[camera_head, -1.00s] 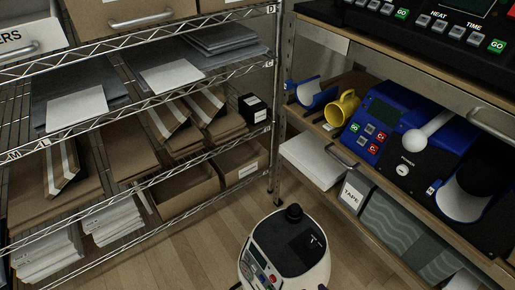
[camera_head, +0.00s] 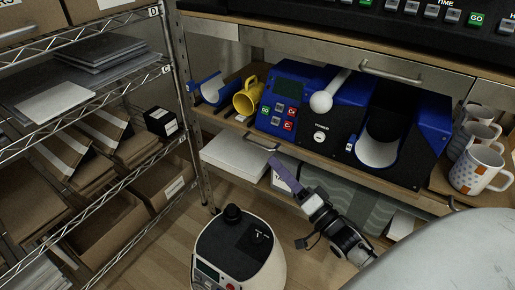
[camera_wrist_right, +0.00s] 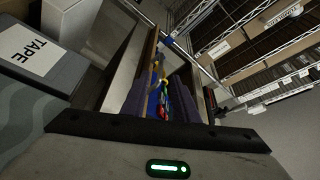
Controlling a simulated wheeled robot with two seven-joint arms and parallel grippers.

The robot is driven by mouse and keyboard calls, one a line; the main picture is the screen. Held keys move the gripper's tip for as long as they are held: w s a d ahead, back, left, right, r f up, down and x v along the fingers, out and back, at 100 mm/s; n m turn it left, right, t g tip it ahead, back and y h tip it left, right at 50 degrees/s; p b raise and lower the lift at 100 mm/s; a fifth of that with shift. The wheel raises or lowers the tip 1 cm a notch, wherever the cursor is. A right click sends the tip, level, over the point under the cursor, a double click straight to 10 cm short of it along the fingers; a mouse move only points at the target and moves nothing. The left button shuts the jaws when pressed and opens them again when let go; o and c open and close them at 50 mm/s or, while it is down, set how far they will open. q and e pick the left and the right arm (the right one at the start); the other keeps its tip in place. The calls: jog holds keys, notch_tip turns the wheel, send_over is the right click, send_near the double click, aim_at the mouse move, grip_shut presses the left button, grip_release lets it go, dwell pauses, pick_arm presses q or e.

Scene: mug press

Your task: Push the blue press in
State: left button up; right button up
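The blue press (camera_head: 410,165) stands on the right-hand shelf, with a black front, a white ball-ended lever (camera_head: 321,101) and a curved white-lined cradle (camera_head: 374,153). A keypad panel (camera_head: 283,105) with green and red buttons is on its left. My right gripper (camera_head: 287,173) has purple fingers and is below and left of the press, in front of the lower shelf, apart from the press. In the right wrist view its two fingers (camera_wrist_right: 158,95) are spread with nothing held between them. My left gripper is out of view.
A yellow mug (camera_head: 250,97) and a blue curved piece (camera_head: 210,90) sit left of the press. Patterned mugs (camera_head: 475,172) stand at its right. A white box (camera_head: 236,155) is on the shelf below. A white-and-black machine (camera_head: 238,250) stands on the floor. Wire shelving fills the left.

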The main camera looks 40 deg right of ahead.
aim_at(258, 145)
jog(key=b+x, duration=0.1)
jog(key=x, duration=0.8)
jog(key=shift+w, duration=0.3)
grip_shut()
dwell(1.0)
